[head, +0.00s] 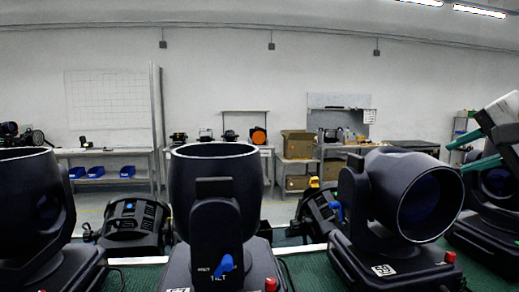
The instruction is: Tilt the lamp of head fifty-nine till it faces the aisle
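Head fifty-nine (385,270) is a black moving-head light at centre right, with a white "59" label on its base. Its lamp (418,200) is a wide barrel lying roughly level, its dark lens opening toward the front right. A blue lever (337,210) shows on the left side of its yoke, and a red button (450,256) on its base. My gripper (464,147) is at the right edge, up and right of the lamp. Its two teal fingers are spread apart with nothing seen between them. It appears clear of the lamp, though the depth gap is hard to judge.
A neighbouring head (215,200) at centre has its lamp pointing up and a blue lever marked "TILT". Other heads stand at the left (35,215) and far right (497,185). They stand on green surface (310,272). Benches and cardboard boxes (298,144) line the back wall.

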